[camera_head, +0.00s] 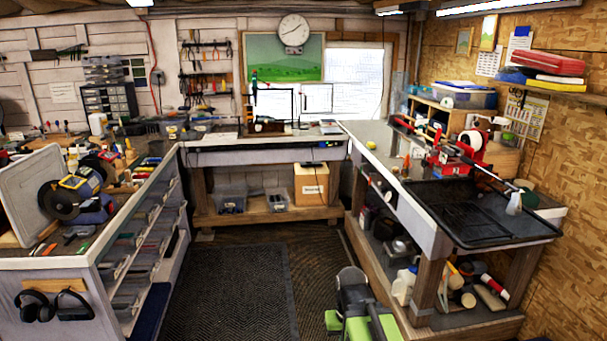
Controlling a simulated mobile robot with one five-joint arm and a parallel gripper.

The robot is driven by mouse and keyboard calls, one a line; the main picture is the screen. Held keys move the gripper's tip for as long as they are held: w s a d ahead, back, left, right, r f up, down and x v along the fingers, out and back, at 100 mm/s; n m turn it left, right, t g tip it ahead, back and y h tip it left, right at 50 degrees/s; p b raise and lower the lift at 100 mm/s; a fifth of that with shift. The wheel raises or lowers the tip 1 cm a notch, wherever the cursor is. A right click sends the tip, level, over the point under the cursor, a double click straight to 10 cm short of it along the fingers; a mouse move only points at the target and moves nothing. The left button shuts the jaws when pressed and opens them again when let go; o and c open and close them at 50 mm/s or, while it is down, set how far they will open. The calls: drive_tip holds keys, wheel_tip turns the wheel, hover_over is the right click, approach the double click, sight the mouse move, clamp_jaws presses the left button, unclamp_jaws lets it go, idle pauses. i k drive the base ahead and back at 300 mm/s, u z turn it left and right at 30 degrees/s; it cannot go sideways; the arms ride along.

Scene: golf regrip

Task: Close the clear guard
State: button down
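I cannot tell for sure which thing is the clear guard. A large pale panel with rounded corners and a grey rim (30,190) stands tilted up on the left bench, beside a machine with a black disc and yellow parts (62,198). Whether it is see-through is unclear. On the back bench, a thin black frame (274,91) stands upright around a small machine. Any clear pane in it is too small to make out. A dark grey and green part of my own arm (356,302) shows at the bottom edge. My gripper's fingers cannot be made out there.
The right bench holds a red clamp (446,163) with a long shaft and a black tray (530,235). Dark mats (230,290) cover the aisle floor, which is clear between the benches.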

sight(395, 75)
drive_tip(key=z, duration=0.1)
drive_tip(key=i, duration=2.1)
drive_tip(key=u, duration=0.25)
drive_tip(key=i, duration=2.1)
drive_tip(key=u, duration=0.3)
drive_tip(key=i, duration=0.75)
drive_tip(key=u, duration=0.15)
